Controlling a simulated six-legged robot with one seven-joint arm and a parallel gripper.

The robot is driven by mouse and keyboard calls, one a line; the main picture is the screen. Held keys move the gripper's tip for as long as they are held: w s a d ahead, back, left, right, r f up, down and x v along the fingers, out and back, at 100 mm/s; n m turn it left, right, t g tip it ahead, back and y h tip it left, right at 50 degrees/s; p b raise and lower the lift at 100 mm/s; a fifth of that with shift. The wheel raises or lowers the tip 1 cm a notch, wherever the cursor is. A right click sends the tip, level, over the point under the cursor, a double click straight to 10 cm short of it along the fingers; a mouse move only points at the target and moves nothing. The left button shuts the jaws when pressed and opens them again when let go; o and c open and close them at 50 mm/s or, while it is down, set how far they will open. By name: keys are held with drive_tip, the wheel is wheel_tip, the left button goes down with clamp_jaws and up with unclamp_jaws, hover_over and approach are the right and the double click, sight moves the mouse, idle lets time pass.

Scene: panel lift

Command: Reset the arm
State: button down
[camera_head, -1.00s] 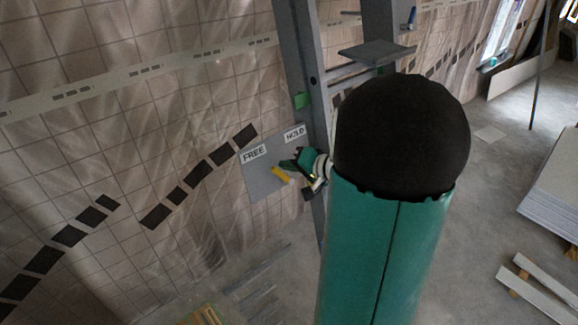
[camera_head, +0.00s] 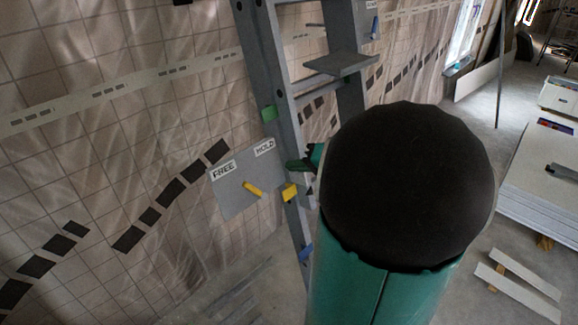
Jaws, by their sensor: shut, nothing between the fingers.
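A grey plate (camera_head: 236,200) with the labels FREE on the left and HOLD on the right is mounted beside the grey upright frame (camera_head: 283,110). A short yellow lever (camera_head: 252,189) lies slanted across the plate's lower middle. My gripper (camera_head: 298,165), dark and green, shows just right of the plate, in front of the frame. It is shut and empty, apart from the lever. Much of it and the wrist is hidden behind the large black joint and green link of my own arm, which fill the centre right.
A grey step-like shelf (camera_head: 340,64) juts from the frame above my arm. A tiled wall under clear sheeting runs along the left. Floor between is bare.

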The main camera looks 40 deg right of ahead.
idle(0.5)
drive_tip(key=a+n+g+y, duration=0.2)
drive_tip(key=a+n+g, duration=0.25)
drive_tip(key=a, duration=1.25)
drive_tip(key=s+a+r+n+g+h, duration=0.2)
drive_tip(key=s+a+n+h, duration=0.3)
drive_tip(key=s+a, duration=0.4)
drive_tip(key=a, duration=0.3)
drive_tip(key=shift+s+a+g, duration=0.15)
drive_tip(key=shift+a+g, duration=0.05)
drive_tip(key=shift+g, duration=0.15)
